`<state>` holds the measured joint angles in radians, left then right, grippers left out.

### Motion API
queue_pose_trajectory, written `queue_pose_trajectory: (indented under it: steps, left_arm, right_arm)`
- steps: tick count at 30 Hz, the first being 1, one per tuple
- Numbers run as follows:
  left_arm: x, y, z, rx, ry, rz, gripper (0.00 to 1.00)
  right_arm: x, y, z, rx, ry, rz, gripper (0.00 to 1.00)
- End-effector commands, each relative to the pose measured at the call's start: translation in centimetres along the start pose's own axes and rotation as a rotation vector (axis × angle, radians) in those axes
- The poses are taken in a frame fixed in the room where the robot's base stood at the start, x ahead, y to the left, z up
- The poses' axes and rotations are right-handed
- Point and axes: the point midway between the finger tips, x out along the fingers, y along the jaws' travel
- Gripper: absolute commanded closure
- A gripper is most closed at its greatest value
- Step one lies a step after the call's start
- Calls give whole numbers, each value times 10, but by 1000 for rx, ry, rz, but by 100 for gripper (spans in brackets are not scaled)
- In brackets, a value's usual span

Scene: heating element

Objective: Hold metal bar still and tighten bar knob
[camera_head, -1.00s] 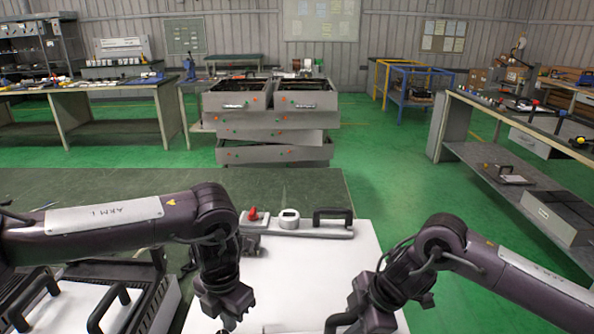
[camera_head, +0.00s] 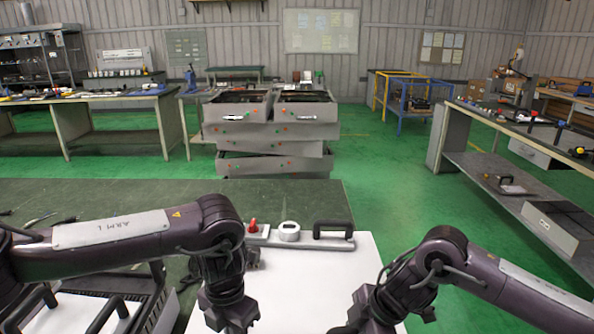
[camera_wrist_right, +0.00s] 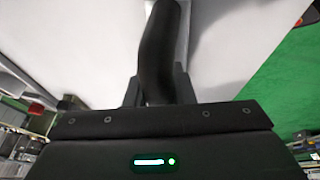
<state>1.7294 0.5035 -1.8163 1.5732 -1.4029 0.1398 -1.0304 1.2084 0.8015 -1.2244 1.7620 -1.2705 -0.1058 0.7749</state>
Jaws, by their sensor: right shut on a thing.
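In the head view, a grey metal bar (camera_head: 335,243) lies at the far edge of the white panel (camera_head: 290,285). It carries a red knob (camera_head: 253,226), a white round dial (camera_head: 289,231) and a black handle (camera_head: 332,229). My right gripper (camera_head: 345,329) is low in the head view, at the panel's near part. In the right wrist view, my right gripper (camera_wrist_right: 156,92) is shut on a black curved handle (camera_wrist_right: 160,45). My left gripper (camera_head: 229,322) points down over the panel's near left; its fingertips are cut off by the bottom edge. Any knob beneath it is hidden.
A dark green table top (camera_head: 300,192) lies behind the panel. A rack with black handles (camera_head: 105,313) stands at the lower left. Stacked grey drawers (camera_head: 270,130) stand beyond the table. A workbench (camera_head: 480,145) is at the right, with green floor between.

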Motion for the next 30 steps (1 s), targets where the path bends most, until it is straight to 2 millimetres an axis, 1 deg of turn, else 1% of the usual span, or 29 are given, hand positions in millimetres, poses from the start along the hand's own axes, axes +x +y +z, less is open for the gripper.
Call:
queue_pose_trajectory:
  steps: [2, 12, 15, 18, 26, 30]
  left_arm:
    - [-6, 0, 1, 0, -2, 1, 100]
    - [-47, 0, 1, 1, -5, 3, 100]
    - [-55, 0, 1, 1, -3, 3, 100]
    - [-59, 0, 0, 1, -2, 2, 100]
    - [-60, 0, 0, -1, -2, 0, 100]
    - [-60, 3, -1, -58, 0, -7, 100]
  right_arm:
    - [0, 0, 0, -1, 1, 0, 100]
    - [0, 0, 0, -2, 0, -2, 100]
    - [0, -1, 0, -3, 0, -2, 100]
    - [0, -1, 0, -3, 0, -2, 100]
    - [0, -1, 0, -3, 0, -2, 100]
    - [0, -1, 0, -3, 0, -2, 100]
